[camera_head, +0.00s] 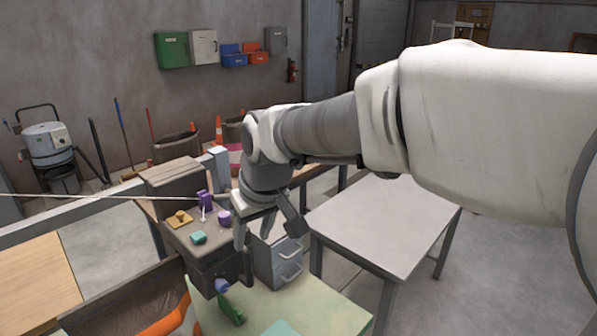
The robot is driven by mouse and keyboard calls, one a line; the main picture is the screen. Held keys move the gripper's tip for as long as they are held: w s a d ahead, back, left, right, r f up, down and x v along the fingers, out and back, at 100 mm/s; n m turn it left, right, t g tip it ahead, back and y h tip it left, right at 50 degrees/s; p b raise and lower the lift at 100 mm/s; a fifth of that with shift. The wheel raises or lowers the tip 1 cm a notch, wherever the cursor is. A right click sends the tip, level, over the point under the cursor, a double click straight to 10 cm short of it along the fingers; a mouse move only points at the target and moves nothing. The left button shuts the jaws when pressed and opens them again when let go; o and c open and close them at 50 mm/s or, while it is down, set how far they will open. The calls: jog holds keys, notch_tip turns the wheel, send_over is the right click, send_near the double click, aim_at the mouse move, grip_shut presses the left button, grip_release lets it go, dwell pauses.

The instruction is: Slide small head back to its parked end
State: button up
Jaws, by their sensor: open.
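A brown-grey bench machine (200,240) stands left of centre. On its top are a yellow piece (180,219) with a knob, an upright purple block (205,200), a round purple piece (225,218) and a small teal block (198,238). I cannot tell which of these is the small head, or where its parked end lies. My gripper (271,238) points down with its fingers spread, nothing visible between them. It appears just right of the machine top and hides part of its right side.
A bare grey table (385,220) stands to the right. A thin pale line (90,197) crosses the left.

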aim_at(246, 266)
jog(key=x, duration=1.3)
jog(key=shift+b, duration=0.3)
jog(key=shift+c, duration=0.2)
grip_shut()
dwell(0.5)
